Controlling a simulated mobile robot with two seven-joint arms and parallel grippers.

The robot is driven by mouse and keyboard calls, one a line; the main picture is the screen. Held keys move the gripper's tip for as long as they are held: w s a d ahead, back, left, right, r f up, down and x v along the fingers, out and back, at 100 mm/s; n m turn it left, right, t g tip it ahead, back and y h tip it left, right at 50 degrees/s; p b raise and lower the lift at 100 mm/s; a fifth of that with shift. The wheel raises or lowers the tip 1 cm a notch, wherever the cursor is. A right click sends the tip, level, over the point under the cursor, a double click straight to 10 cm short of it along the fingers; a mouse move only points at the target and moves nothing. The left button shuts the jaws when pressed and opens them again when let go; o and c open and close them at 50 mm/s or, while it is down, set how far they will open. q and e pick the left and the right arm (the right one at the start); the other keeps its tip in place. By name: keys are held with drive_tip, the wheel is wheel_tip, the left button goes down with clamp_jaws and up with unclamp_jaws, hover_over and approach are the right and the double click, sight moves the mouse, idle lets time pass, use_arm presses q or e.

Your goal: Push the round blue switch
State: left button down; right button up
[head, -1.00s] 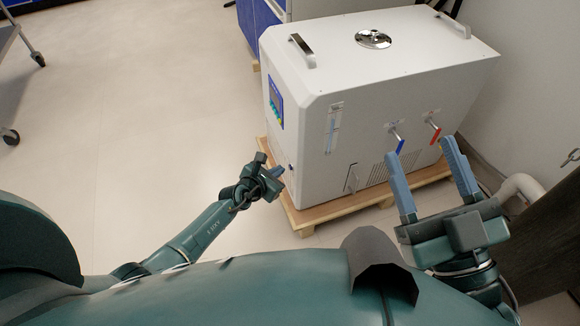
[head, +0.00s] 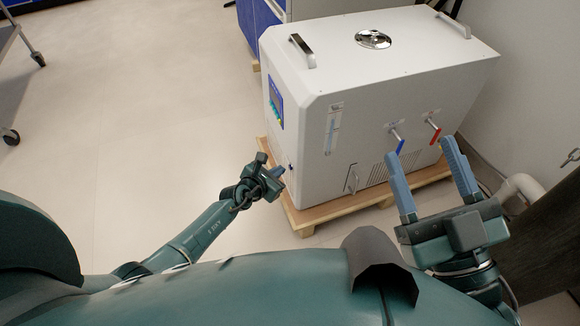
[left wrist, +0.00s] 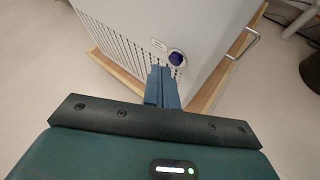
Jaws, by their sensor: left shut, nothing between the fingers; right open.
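The round blue switch (left wrist: 177,58) sits on the white distiller's side in the left wrist view, next to a small oval label and a vent grille. In the head view it is only a tiny dark spot (head: 291,167) on the lower left side. My left gripper (head: 279,171) is shut and empty, with its fingertips close beside the switch. In the left wrist view the shut fingers (left wrist: 161,76) end just below and left of the switch; I cannot tell whether they touch the distiller. My right gripper (head: 420,150) is open and empty in front of the distiller.
The white distiller (head: 375,100) stands on a wooden pallet (head: 345,208). Its front has a blue-handled tap (head: 397,138) and a red-handled tap (head: 435,130) near my right gripper. A cart (head: 12,60) is at far left.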

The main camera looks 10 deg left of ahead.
use_arm(q)
drive_tip(key=shift+w+d, duration=0.25)
drive_tip(key=shift+d, duration=0.05)
drive_tip(key=shift+w+d, duration=0.1)
drive_tip(key=shift+d, duration=0.15)
idle(0.4)
drive_tip(key=shift+s+a, duration=0.4)
drive_tip(key=shift+a, duration=0.15)
drive_tip(key=shift+a, duration=0.1)
drive_tip(key=s+a, duration=0.1)
drive_tip(key=a, duration=0.1)
drive_tip(key=s+a, duration=0.2)
drive_tip(key=shift+s+a, duration=0.2)
drive_tip(key=shift+a, duration=0.2)
idle(0.5)
